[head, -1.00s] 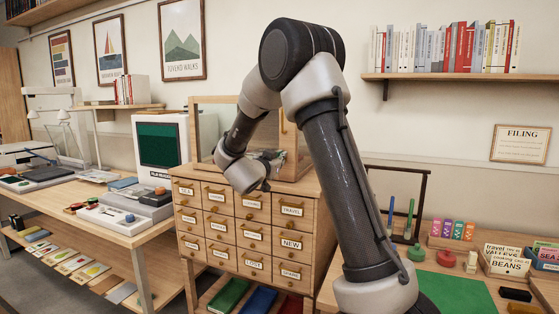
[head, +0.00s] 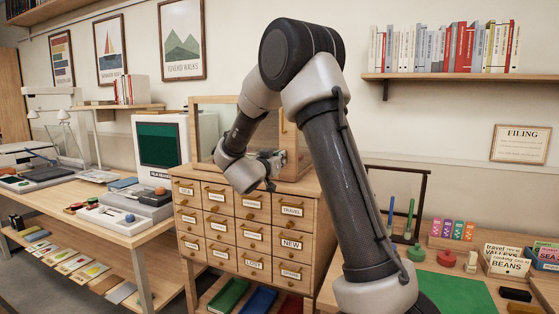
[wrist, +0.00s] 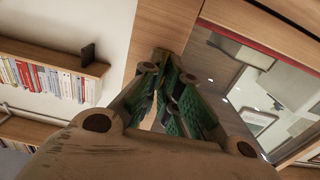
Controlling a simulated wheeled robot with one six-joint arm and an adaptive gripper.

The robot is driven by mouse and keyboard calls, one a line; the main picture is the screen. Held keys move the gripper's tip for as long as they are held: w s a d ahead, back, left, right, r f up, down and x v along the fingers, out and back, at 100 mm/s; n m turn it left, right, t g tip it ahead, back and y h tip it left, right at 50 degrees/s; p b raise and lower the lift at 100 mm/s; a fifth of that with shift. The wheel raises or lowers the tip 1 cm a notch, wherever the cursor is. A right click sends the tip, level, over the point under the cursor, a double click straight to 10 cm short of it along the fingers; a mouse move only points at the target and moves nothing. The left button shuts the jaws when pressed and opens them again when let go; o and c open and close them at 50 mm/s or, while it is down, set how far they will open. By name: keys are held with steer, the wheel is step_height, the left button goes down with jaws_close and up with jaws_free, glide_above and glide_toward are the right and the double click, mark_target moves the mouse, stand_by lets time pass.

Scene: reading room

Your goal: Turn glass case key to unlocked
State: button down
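The glass case (head: 236,101) stands on the wooden drawer cabinet, with a wooden frame and glass panes. In the wrist view its wooden frame (wrist: 168,22) and glass (wrist: 228,68) are close beyond my fingertips. My gripper (head: 278,163) is at the lower front of the case. In the wrist view my gripper (wrist: 160,68) has green-padded fingers, with the tips close together at the wooden frame. I cannot make out the key; the fingers may hide it. I cannot tell whether they hold anything.
The drawer cabinet (head: 238,233) has labelled drawers below the case. A desk (head: 120,237) with devices is at left. At right a table holds a green mat (head: 460,292) and small boxes. A bookshelf (head: 455,76) is on the wall at right.

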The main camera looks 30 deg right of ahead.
steer(key=c, duration=1.7)
jaws_free()
steer(key=shift+o, duration=0.2)
steer(key=shift+a, duration=0.1)
steer(key=v, duration=1.2)
